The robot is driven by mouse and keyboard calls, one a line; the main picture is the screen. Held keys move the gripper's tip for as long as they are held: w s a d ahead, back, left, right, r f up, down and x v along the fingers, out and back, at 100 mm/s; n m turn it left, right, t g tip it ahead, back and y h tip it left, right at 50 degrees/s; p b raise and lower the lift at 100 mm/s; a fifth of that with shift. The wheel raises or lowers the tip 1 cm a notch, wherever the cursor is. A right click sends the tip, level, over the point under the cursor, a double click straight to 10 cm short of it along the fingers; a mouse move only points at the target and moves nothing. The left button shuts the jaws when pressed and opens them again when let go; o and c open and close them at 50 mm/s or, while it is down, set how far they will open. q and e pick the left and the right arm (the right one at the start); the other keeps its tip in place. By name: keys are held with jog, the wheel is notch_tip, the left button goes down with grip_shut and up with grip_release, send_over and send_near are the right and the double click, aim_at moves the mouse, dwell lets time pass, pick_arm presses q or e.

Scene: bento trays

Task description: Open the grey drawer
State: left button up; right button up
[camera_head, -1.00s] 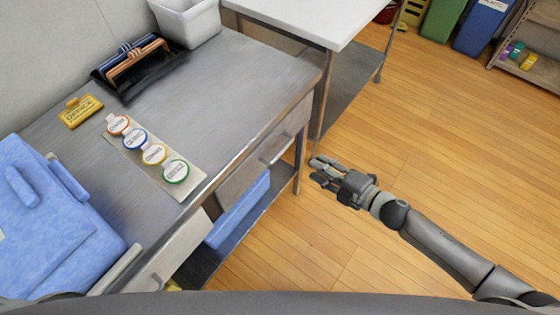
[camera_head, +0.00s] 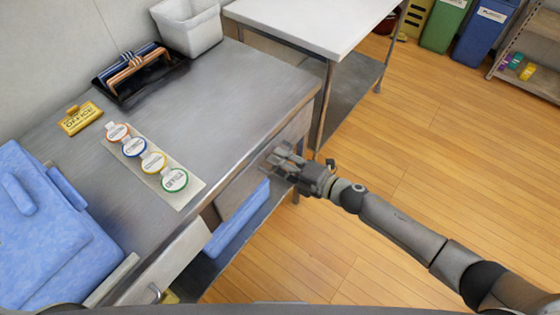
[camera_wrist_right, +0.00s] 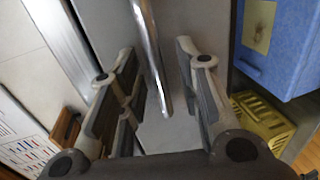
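The grey drawer front (camera_head: 298,124) is under the right end of the metal worktop in the head view, partly covered by my right gripper. It also fills the middle of the right wrist view (camera_wrist_right: 205,18). My right gripper (camera_head: 279,160) is at the drawer front. In the right wrist view the gripper (camera_wrist_right: 155,52) is open, with the shiny bar handle (camera_wrist_right: 149,50) between its fingers. The fingers stand apart from the handle on both sides. The drawer looks closed. My left gripper is not in view.
Another drawer front with a handle (camera_head: 154,292) is at the lower left. A blue box (camera_head: 237,220) sits below the worktop, with a yellow basket (camera_wrist_right: 262,125) beside it in the wrist view. A white-topped table (camera_head: 300,22) stands behind. The wooden floor at right is free.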

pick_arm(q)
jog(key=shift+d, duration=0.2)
pick_arm(e)
jog(key=shift+w+a, duration=0.15)
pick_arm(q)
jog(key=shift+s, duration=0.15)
pick_arm(e)
grip_shut()
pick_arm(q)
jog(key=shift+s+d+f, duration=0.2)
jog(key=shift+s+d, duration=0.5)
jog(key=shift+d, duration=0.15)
pick_arm(e)
jog(key=f+v, duration=0.2)
jog(key=v, duration=0.9)
jog(key=f+v, duration=0.2)
jog(key=v, duration=1)
jog(key=shift+s+d+f, duration=0.3)
jog(key=shift+d+f, duration=0.1)
jog(key=shift+d, duration=0.05)
